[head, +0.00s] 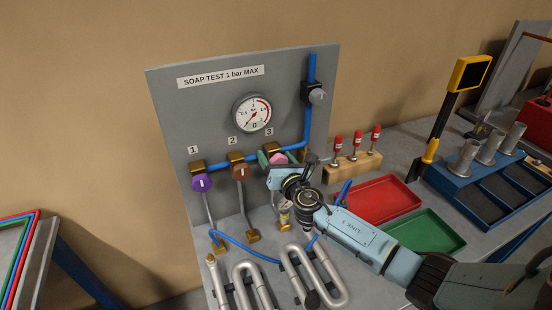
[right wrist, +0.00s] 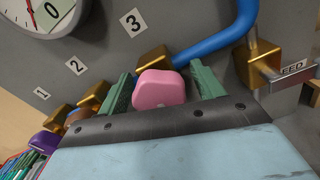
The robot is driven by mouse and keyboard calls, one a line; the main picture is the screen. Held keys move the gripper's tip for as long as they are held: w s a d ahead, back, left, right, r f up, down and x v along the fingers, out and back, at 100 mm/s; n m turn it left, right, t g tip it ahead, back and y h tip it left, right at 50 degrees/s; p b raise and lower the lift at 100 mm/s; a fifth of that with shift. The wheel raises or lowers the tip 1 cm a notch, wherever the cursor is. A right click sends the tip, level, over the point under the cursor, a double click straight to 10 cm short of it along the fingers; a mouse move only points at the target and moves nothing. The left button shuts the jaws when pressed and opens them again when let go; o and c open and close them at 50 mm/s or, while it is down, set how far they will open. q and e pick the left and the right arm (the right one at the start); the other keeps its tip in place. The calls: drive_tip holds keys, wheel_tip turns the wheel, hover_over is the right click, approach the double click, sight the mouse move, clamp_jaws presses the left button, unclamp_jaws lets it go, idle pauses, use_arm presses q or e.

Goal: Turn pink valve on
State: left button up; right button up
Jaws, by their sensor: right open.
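The pink valve (head: 279,158) is a rounded pink knob on a brass body below label 3 on the grey panel. In the head view it is partly hidden by my right gripper (head: 272,163). In the right wrist view the pink valve (right wrist: 158,89) sits between the two green fingers of my right gripper (right wrist: 163,88). The fingers are open, with a gap visible on each side of the knob. The pointer mark on the pink knob cannot be made out. My left gripper is not in view.
A purple valve (head: 202,182) and a brown valve (head: 239,172) stand left of the pink one. A gauge (head: 252,113) hangs above. Metal coils (head: 314,275) and a blue hose (head: 247,250) lie below. Red (head: 349,217) and green trays (head: 457,242) lie to the right.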

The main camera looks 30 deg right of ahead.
drive_tip(key=shift+s, duration=0.1)
drive_tip(key=s, duration=1.3)
drive_tip(key=shift+a, duration=0.35)
